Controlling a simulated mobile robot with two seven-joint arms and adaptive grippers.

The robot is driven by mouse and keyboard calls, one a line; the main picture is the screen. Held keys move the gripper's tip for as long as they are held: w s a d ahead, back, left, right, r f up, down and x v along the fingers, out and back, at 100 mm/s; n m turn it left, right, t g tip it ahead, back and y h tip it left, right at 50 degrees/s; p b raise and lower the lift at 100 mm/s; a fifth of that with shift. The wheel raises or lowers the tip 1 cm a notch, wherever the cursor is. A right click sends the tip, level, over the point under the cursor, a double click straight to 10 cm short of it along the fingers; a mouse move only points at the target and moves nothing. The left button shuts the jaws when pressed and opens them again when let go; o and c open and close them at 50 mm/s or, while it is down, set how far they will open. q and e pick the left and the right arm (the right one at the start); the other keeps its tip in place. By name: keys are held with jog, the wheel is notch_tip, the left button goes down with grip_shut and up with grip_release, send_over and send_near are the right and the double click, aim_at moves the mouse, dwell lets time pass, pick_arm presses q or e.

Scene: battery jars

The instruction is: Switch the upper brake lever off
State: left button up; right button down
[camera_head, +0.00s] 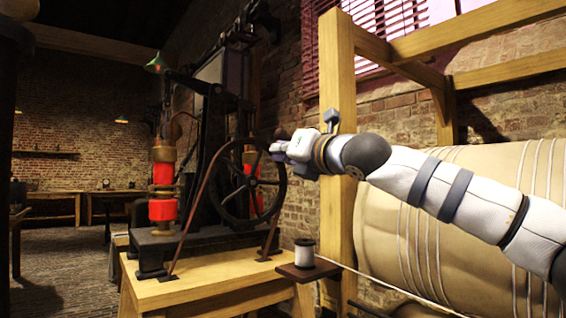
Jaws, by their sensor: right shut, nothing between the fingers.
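My right gripper (277,150) reaches in from the right, with its fingers shut and nothing between them. In the picture it overlaps the upper right rim of the dark spoked wheel (247,186) on the machine. I cannot tell whether it touches the wheel or is in front of it. I cannot clearly make out the upper brake lever or its setting. It may be hidden by my gripper or lost in the dark machine frame (212,130). My left gripper is not in view.
The machine, with red cylinders (162,178), stands on a wooden bench (225,278). A white thread spool (304,253) sits on a small dark shelf (309,270). A wooden post (337,75) rises behind my right wrist. A large roped cream roll (400,245) fills the lower right.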

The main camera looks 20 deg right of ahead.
aim_at(278, 133)
notch_tip(278, 133, up, 2)
jog(key=shift+d+r+m+p, duration=0.15)
jog(key=shift+m+p, duration=0.2)
jog(key=shift+m, duration=0.35)
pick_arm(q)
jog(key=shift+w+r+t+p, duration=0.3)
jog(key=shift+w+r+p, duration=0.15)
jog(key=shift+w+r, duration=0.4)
pick_arm(e)
jog(key=shift+d+r+m+h, duration=0.15)
jog(key=shift+r+m+h, duration=0.15)
jog(key=shift+r+m, duration=0.4)
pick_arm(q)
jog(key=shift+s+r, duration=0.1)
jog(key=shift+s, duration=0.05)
